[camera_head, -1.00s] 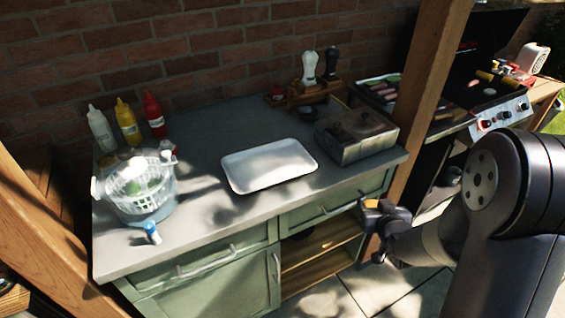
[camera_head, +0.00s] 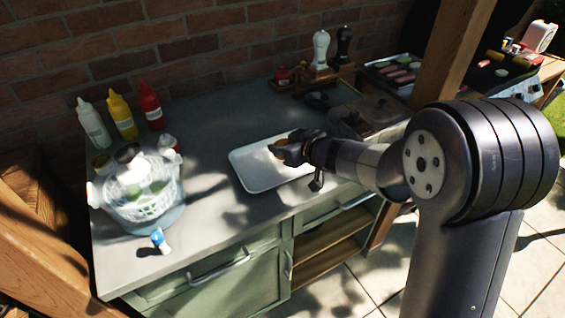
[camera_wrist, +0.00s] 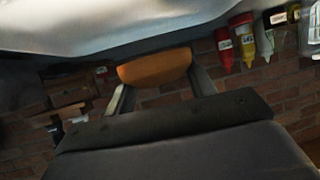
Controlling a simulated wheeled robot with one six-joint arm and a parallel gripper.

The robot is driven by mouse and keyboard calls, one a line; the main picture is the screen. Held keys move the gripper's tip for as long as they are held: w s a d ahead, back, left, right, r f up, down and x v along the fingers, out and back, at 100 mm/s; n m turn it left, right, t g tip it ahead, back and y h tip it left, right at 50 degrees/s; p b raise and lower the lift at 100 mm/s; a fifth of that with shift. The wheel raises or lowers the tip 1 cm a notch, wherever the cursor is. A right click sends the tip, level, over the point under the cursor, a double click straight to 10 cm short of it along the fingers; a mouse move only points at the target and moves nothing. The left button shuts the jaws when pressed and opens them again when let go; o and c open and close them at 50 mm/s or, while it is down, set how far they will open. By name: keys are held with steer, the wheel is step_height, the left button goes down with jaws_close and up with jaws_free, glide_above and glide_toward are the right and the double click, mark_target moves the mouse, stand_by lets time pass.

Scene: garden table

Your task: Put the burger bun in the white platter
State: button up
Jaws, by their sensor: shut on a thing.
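The white platter (camera_head: 252,176) lies on the grey countertop, empty where it shows; its right end is hidden behind my gripper and arm. My gripper (camera_head: 280,148) is over the right part of the platter. It is shut on the orange-brown burger bun (camera_wrist: 155,67), which sits between the two fingers in the wrist view. In the head view only a small bit of the bun shows at the fingertips. The pale surface of the platter (camera_wrist: 110,25) fills the top of the wrist view. I cannot tell the exact gap between bun and platter.
A salad spinner (camera_head: 143,195) and white, yellow and red bottles (camera_head: 122,117) stand at the left. A metal box (camera_head: 372,112) is right of the platter, partly behind my arm. Pepper mills (camera_head: 320,50) stand at the back. The counter left of the platter is mostly clear.

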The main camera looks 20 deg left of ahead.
mark_target(288, 169)
steer(key=shift+f+b, duration=0.9)
steer(key=shift+f, duration=2.25)
steer(key=shift+f, duration=0.15)
steer(key=o, duration=1)
steer(key=shift+o, duration=0.2)
steer(key=shift+s+d+r, duration=0.2)
steer(key=shift+d+r, duration=0.2)
steer(key=p+v, duration=0.1)
steer(key=v, duration=1)
steer(key=shift+s, duration=0.1)
